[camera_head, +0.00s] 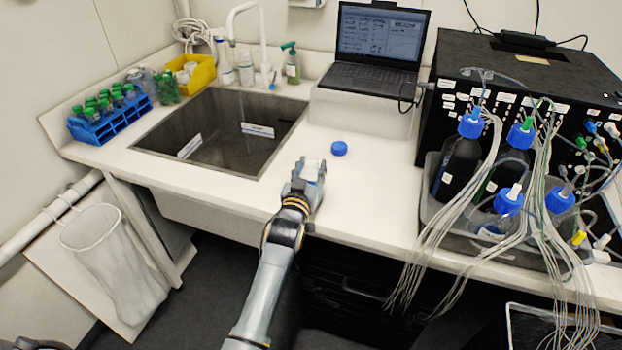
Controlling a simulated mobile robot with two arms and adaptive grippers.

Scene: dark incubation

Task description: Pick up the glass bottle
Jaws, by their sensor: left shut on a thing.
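My left gripper (308,178) reaches over the front part of the white counter, right of the sink. It is shut on a small clear, whitish object that looks like the glass bottle (314,166). The fingers hide the lower part of the bottle, and I cannot tell whether it touches the counter. A round blue cap (339,148) lies on the counter just beyond and to the right of the gripper, apart from the bottle. My right gripper is not in view.
The sink (215,140) is left of the gripper. A laptop (375,50) stands on a raised ledge behind. At right, a grey tray (429,205) holds blue-capped bottles with many hanging tubes. A blue rack (112,122) of green-capped tubes stands far left.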

